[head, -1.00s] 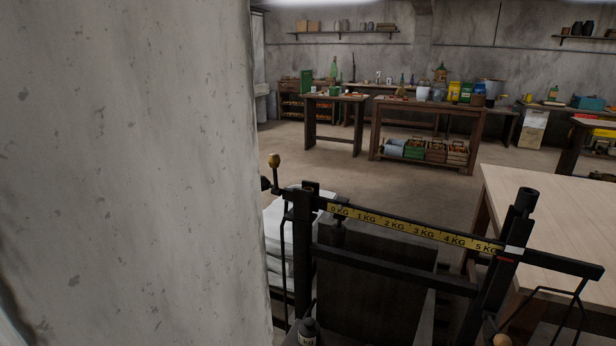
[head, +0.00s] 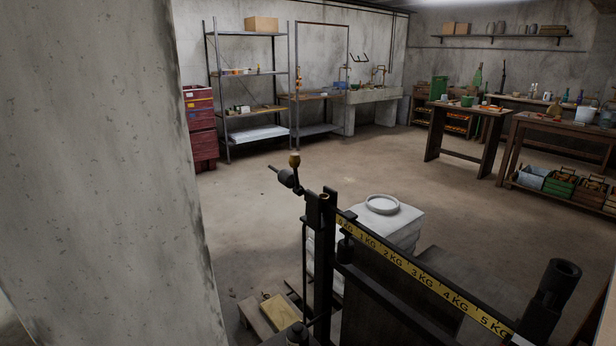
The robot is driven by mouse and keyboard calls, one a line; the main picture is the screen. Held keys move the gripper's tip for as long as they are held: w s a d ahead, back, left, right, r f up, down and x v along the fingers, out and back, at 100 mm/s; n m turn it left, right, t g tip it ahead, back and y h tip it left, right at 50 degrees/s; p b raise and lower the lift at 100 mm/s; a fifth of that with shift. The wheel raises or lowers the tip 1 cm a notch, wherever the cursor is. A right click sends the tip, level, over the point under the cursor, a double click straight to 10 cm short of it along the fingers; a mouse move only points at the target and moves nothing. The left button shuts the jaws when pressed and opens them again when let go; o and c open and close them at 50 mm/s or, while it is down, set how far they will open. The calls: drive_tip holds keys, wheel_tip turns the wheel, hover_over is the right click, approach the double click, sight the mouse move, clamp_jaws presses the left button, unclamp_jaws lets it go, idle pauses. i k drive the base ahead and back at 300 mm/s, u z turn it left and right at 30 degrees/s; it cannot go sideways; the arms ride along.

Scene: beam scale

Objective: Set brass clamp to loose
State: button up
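The black beam scale (head: 322,262) stands close in front of me at the lower right. Its yellow band (head: 424,277) is marked from 0 KG to 5 KG. A brass-coloured knob (head: 294,160), which may be the brass clamp, stands upright at the beam's left end above a dark round weight (head: 286,178). I cannot tell from here whether it is tight or loose. My gripper is not in view.
A concrete pillar (head: 100,170) fills the left side, close to me. White sacks (head: 408,226) with a white dish (head: 382,204) stand behind the scale. A wooden pallet (head: 268,315) lies left of it. Open floor (head: 250,205) stretches beyond towards metal shelves (head: 250,95).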

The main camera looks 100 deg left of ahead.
sight(294, 160)
drive_tip(key=u, duration=3.1)
drive_tip(key=k, duration=1.3)
drive_tip(key=z, duration=0.75)
drive_tip(key=i, duration=1.25)
drive_tip(key=u, duration=0.5)
drive_tip(key=i, duration=0.7)
drive_tip(key=u, duration=0.65)
